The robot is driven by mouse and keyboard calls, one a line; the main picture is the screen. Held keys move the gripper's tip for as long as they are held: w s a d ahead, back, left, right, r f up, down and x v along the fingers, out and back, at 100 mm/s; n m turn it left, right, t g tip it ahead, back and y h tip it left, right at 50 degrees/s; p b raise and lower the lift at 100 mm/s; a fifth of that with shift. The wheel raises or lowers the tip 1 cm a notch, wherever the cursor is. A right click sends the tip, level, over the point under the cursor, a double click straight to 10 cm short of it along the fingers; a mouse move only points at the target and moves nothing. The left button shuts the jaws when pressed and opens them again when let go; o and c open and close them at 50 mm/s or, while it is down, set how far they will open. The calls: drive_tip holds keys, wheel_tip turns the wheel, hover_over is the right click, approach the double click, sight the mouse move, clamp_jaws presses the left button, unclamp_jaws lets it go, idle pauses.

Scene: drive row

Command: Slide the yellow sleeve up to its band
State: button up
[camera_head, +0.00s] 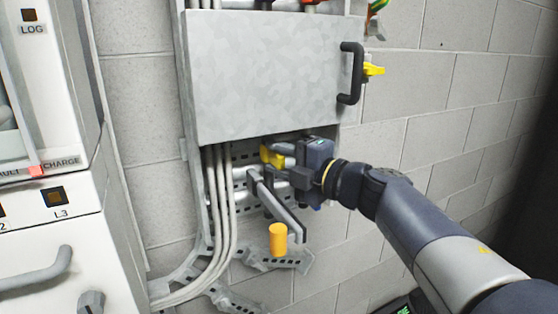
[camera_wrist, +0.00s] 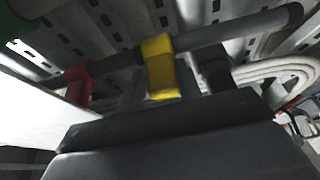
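The yellow sleeve (camera_wrist: 160,65) sits around a grey rod (camera_wrist: 255,27) in the wrist view. What looks like the same yellow part (camera_head: 271,156) shows under the cabinet door in the head view, just left of my gripper (camera_head: 284,164). My gripper is at the rod, with dark finger-like shapes close to both sides of the sleeve. I cannot tell whether they touch it or how far apart they are. The gripper's dark body covers the lower wrist view. I cannot make out the band for certain.
A red piece (camera_wrist: 78,80) and a green piece (camera_wrist: 25,22) lie left along the rod. A grey door (camera_head: 265,75) with a black handle (camera_head: 352,73) hangs just above my gripper. Pale cables (camera_head: 221,200) run left.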

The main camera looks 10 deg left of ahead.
drive_tip(key=o, duration=0.4)
drive_tip(key=shift+r, duration=0.1)
drive_tip(key=shift+d, duration=0.1)
drive_tip(key=b+v, duration=0.2)
drive_tip(key=v, duration=0.8)
drive_tip(key=shift+s+d+b, duration=0.25)
drive_tip(key=shift+b, duration=0.05)
drive_tip(key=p+x, duration=0.2)
drive_tip(key=x, duration=0.9)
drive_tip(key=shift+p, duration=0.4)
drive_tip(key=shift+w+f+b, duration=0.1)
drive_tip(key=shift+f+b, duration=0.3)
drive_tip(key=shift+d, duration=0.1)
drive_tip(key=shift+d, duration=0.15)
